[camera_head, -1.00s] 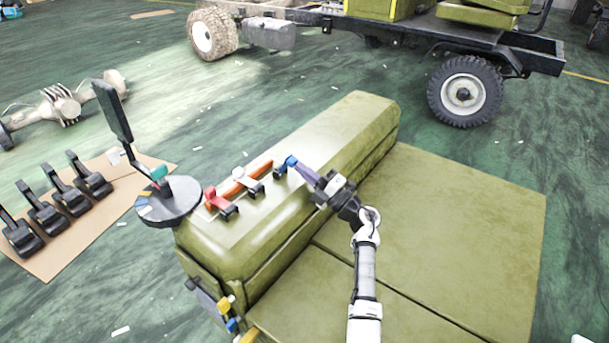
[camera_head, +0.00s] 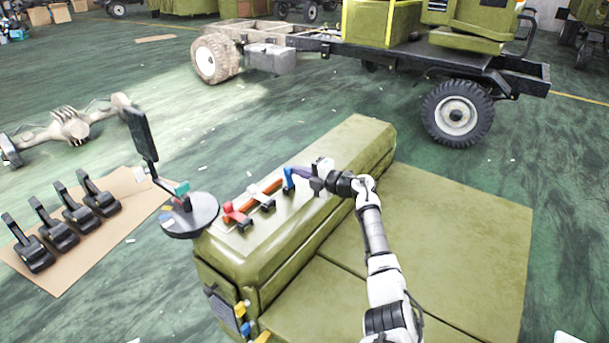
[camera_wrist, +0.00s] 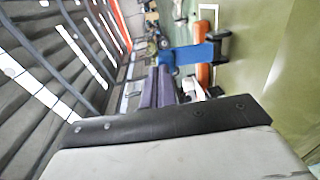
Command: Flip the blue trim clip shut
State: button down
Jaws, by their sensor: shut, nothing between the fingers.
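The blue trim clip (camera_head: 289,179) sits on top of the olive padded block, at the far end of the row of clips. Its blue lever stands raised, roughly upright from its base. In the wrist view the blue lever (camera_wrist: 194,54) runs from a dark base at the right toward my fingertips. My gripper (camera_head: 298,172) has purple fingers and is level beside the top of the lever. In the wrist view the purple fingers (camera_wrist: 158,86) are closed together with nothing between them. Their tips are at the lever's free end; I cannot tell if they touch.
A white clip (camera_head: 262,199) and a red clip (camera_head: 237,215) stand nearer on the block, by an orange bar (camera_head: 264,187). A round dark tray (camera_head: 203,222) is at the block's left end.

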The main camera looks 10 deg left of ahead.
aim_at(290, 167)
jog(key=shift+w+a+r+b, duration=0.2)
jog(key=shift+w+a, duration=0.1)
jog(key=shift+a, duration=0.4)
jog(key=shift+w+a+r+b, duration=0.15)
jog(key=shift+w+a+r, duration=0.15)
jog(key=shift+a, duration=0.35)
jog(key=shift+w+a+r+b, duration=0.2)
jog(key=shift+w+a, duration=0.15)
jog(key=shift+a, duration=0.35)
jog(key=shift+w+a, duration=0.25)
jog(key=shift+a, duration=0.45)
jog(key=shift+w+a+f+g+h, duration=0.15)
jog(key=shift+w+a+f+h, duration=0.2)
jog(key=shift+a, duration=0.3)
jog(key=shift+w+a+f+g+h, duration=0.1)
jog(key=shift+w+a+g+h, duration=0.1)
jog(key=shift+a+h, duration=0.35)
jog(key=shift+r+p, duration=0.1)
jog(key=shift+p, duration=0.2)
